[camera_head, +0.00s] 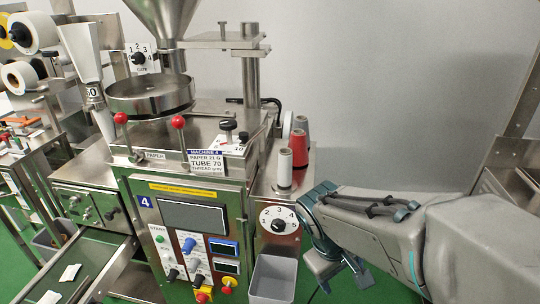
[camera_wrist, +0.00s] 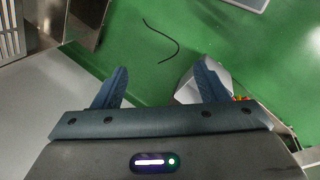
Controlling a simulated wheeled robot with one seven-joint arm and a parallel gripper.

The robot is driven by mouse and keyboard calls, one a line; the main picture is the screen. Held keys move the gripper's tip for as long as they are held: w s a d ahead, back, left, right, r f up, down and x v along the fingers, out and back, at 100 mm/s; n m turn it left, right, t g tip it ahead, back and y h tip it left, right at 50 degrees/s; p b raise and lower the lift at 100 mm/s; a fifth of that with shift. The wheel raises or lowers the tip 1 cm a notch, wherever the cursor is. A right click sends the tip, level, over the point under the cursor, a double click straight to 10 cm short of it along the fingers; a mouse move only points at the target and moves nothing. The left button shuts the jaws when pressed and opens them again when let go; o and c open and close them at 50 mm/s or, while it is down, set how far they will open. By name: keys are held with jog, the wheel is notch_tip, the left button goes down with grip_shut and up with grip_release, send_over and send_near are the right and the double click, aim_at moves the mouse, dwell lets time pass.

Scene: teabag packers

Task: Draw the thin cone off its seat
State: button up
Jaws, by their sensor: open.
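Several thread cones stand on the steel side shelf at the machine's right in the head view. The nearest is a slim white cone (camera_head: 285,168), upright. My gripper (camera_head: 325,265) is low, to the right of and below the shelf, apart from the cones. In the wrist view my gripper (camera_wrist: 159,84) has its fingers spread with nothing held between them. No cone shows in that view.
The machine (camera_head: 145,225) has a dial plate (camera_head: 278,220) below the shelf. A grey bin (camera_head: 271,279) is under the dial. A tall white funnel (camera_head: 80,50) labelled 50 stands at the left. Green floor (camera_wrist: 220,45) with a dark curved line (camera_wrist: 165,38) lies beyond my fingers.

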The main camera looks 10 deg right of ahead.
jog(key=w+d+n+h+p, duration=0.1)
jog(key=w+d+n+h, duration=0.3)
jog(key=w+n+h, duration=0.15)
jog(key=n+t+p, duration=0.3)
jog(key=n+t, duration=1.2)
jog(key=n, duration=0.6)
send_near(282, 171)
jog(key=shift+y, duration=0.45)
jog(key=p+x, duration=0.1)
jog(key=x, duration=0.8)
jog(key=shift+s+d+r+p, duration=0.15)
jog(key=shift+r+p, duration=0.05)
jog(key=shift+p, duration=0.15)
jog(key=shift+r+p+x, duration=0.15)
jog(key=shift+p+x, duration=0.4)
jog(key=shift+x, duration=0.8)
jog(key=shift+r+p+x, duration=0.15)
jog(key=shift+p+x, duration=0.35)
jog(key=shift+x, duration=0.9)
jog(key=shift+s+d, duration=0.1)
jog(key=shift+c, duration=0.3)
jog(key=c, duration=1)
